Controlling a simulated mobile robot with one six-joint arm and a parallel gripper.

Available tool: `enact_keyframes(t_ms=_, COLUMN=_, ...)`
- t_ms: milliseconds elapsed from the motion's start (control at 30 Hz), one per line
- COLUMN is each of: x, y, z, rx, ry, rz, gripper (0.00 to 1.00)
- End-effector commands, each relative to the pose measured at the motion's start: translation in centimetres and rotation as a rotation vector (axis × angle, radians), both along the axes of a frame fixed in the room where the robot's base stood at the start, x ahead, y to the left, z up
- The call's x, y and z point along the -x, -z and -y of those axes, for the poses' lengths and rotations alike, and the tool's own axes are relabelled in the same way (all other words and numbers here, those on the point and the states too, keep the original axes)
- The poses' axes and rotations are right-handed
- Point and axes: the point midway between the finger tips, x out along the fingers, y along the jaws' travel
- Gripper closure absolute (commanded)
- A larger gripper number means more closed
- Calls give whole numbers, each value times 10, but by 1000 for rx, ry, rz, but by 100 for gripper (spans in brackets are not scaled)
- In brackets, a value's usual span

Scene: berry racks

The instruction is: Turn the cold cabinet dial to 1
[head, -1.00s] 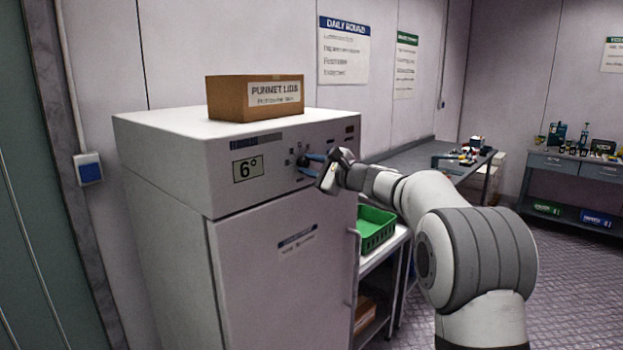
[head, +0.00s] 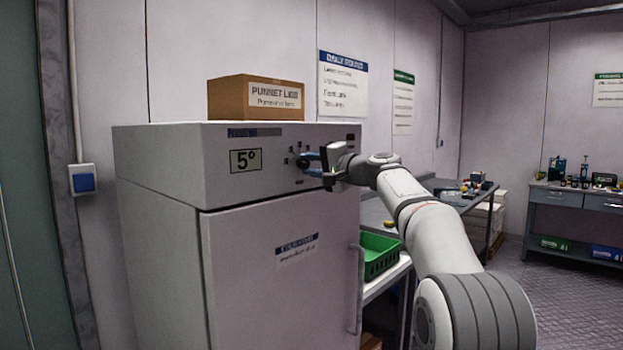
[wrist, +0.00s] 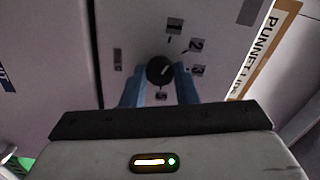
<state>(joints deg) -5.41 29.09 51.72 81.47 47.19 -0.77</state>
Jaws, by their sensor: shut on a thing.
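The cold cabinet (head: 160,165) is a tall white unit. Its display (head: 246,160) reads 5°. The dial is a round black knob on the front panel, largely hidden by my gripper in the head view. The dial (wrist: 160,70) shows clearly in the wrist view, with printed numbers 1, 2 and 3 around it. Its pale pointer mark slants up and right, roughly towards the 2 and 3 side; the exact setting is hard to tell. My gripper (head: 309,163) is shut on the dial, one blue finger on each side of it.
A cardboard box (head: 228,99) labelled for punnet lids sits on the cabinet. A green crate (head: 380,262) stands on a table right of the cabinet. A long door handle (head: 358,290) runs down the cabinet front below my arm. A workbench (head: 560,207) is at the far right.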

Motion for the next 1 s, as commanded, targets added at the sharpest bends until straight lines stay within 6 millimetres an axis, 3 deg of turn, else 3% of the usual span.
enact_keyframes(t_ms=33, x=0, y=7, z=-1, rx=24, ry=-3, rz=23, gripper=96)
enact_keyframes(t_ms=433, x=-1, y=5, z=-1, rx=147, ry=-4, rz=178, gripper=96)
enact_keyframes(t_ms=1000, x=-1, y=4, z=-1, rx=168, ry=-4, rz=205, gripper=96)
